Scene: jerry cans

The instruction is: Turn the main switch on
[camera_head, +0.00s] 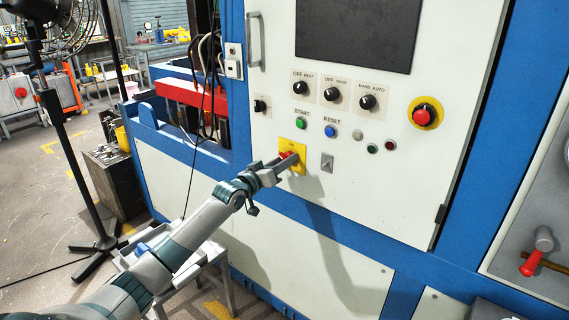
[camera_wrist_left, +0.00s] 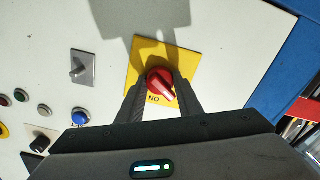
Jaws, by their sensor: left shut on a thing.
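The main switch is a red rotary knob (camera_wrist_left: 160,84) on a yellow square plate (camera_wrist_left: 136,78), fixed to the white front of a machine. In the head view the red knob (camera_head: 287,155) shows partly past my gripper, on the yellow plate (camera_head: 301,149). My left gripper (camera_head: 286,160) reaches it from the lower left. In the left wrist view my left gripper (camera_wrist_left: 160,92) has one finger on each side of the knob and is shut on it. The knob's grip looks slanted there. Lettering reading "NO" shows on the plate. My right gripper is not in view.
A metal toggle (camera_head: 327,162) sits just right of the plate. Green (camera_head: 301,123) and blue (camera_head: 330,131) buttons, black selector knobs (camera_head: 331,94) and a red emergency button (camera_head: 424,116) are above. A stool (camera_head: 212,252) stands below my arm. A black stand (camera_head: 75,160) is at left.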

